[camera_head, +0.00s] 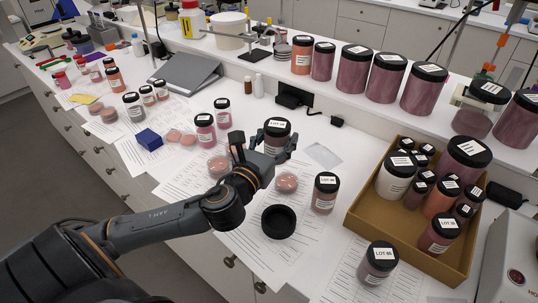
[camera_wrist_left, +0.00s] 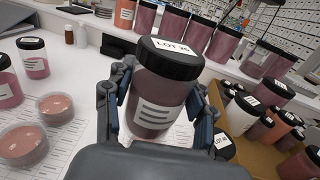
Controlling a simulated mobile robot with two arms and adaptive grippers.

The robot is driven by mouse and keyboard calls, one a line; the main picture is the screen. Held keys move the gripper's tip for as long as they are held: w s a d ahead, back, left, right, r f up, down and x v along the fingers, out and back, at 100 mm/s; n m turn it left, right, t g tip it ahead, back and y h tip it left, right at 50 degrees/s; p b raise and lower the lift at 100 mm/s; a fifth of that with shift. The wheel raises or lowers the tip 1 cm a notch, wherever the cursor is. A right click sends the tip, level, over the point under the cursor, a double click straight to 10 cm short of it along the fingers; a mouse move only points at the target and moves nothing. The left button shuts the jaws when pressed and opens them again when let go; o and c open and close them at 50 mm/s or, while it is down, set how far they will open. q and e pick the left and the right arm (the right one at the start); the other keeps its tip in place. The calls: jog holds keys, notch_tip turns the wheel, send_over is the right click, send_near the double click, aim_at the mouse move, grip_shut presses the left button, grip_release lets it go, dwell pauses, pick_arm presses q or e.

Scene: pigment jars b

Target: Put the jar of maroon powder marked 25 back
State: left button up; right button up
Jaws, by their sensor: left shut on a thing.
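The jar of maroon powder (camera_head: 277,127) has a black lid and a white label. In the left wrist view, the lid of this jar (camera_wrist_left: 158,105) carries a label that seems to read LOT 25. My left gripper (camera_head: 265,150) is shut on the jar's sides, one finger on each side, and the jar is upright or slightly tilted. Its base is hidden by the gripper, so I cannot tell whether it touches the counter. My right gripper is not in view.
A cardboard box (camera_head: 357,222) of jars stands at the right. Two lidded jars (camera_head: 325,193) (camera_head: 378,263) stand on the counter near it. A black round dish (camera_head: 279,221) lies on papers in front. Large maroon jars (camera_head: 354,68) line the raised shelf behind.

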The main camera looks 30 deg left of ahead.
pick_arm(q)
jog(key=w+a+f, duration=0.3)
jog(key=f, duration=0.1)
jog(key=w+a+f+b, duration=0.1)
jog(key=w+a+f, duration=0.1)
jog(key=w+f, duration=0.1)
jog(key=w+a+f, duration=0.3)
jog(key=f, duration=0.1)
jog(key=shift+w+a+f, duration=0.1)
jog(key=shift+a+f, duration=0.25)
jog(key=shift+f, duration=0.35)
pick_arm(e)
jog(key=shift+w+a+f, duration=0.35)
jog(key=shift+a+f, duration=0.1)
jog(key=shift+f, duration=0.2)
pick_arm(q)
jog(key=shift+f+b, duration=0.1)
jog(key=shift+b, duration=0.25)
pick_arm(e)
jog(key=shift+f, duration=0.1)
pick_arm(q)
jog(key=o, duration=1.3)
